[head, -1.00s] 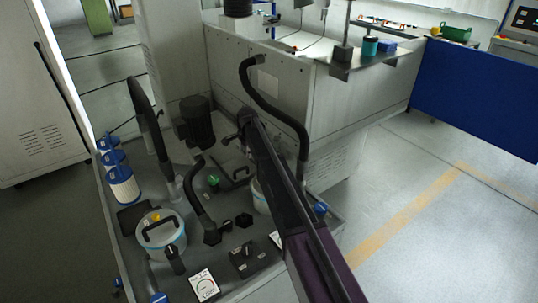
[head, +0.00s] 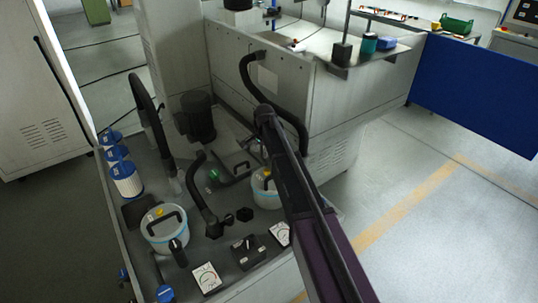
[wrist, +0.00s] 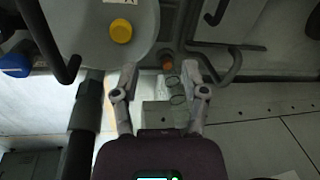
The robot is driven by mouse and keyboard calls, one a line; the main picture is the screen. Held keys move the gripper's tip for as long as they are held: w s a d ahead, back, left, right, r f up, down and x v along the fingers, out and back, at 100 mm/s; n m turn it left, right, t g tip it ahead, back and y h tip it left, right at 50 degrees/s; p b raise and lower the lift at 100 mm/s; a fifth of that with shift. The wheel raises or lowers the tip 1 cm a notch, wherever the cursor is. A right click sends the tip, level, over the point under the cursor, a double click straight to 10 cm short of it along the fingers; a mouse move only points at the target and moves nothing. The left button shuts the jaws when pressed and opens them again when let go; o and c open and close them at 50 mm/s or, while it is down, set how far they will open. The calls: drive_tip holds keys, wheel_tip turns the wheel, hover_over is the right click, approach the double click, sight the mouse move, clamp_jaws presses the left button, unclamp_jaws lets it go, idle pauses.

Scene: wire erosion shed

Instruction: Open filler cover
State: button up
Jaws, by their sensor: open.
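I cannot tell for certain which part is the filler cover. A bucket with a pale lid and yellow knob (head: 162,226) stands at the front left of the machine's tray in the head view. A second such bucket (head: 264,188) is partly hidden behind my arm. In the wrist view, a pale lid (wrist: 92,28) with a yellow knob (wrist: 121,31) lies beyond my left fingertip. My gripper (wrist: 162,72) is open and empty. A small orange-brown cap (wrist: 167,62) shows between its fingertips. In the head view my arm hides the gripper.
Black hoses rise from the tray, one (head: 203,187) near the middle. A black motor (head: 196,118) and blue-white filters (head: 126,180) stand farther back and left. A switch box (head: 248,252) and gauges are at the front. Open floor (head: 430,220) lies right.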

drive_tip(key=shift+n, duration=0.6)
drive_tip(key=shift+s+d+r+p, duration=0.15)
drive_tip(key=shift+s+d+r, duration=0.05)
drive_tip(key=shift+s+d, duration=0.7)
drive_tip(key=shift+s+d+r+p, duration=0.15)
drive_tip(key=shift+s+d, duration=0.5)
drive_tip(key=shift+s, duration=0.45)
drive_tip(key=s+d+n, duration=0.4)
drive_tip(key=s+d, duration=0.3)
drive_tip(key=s, duration=0.7)
drive_tip(key=s+d+n+g+h, duration=0.1)
drive_tip(key=s+d+n, duration=0.2)
drive_tip(key=s+d, duration=0.5)
drive_tip(key=s, duration=0.6)
drive_tip(key=shift+s+n+g, duration=0.3)
drive_tip(key=shift+n, duration=0.1)
drive_tip(key=shift+s+f, duration=0.1)
drive_tip(key=shift+s, duration=0.05)
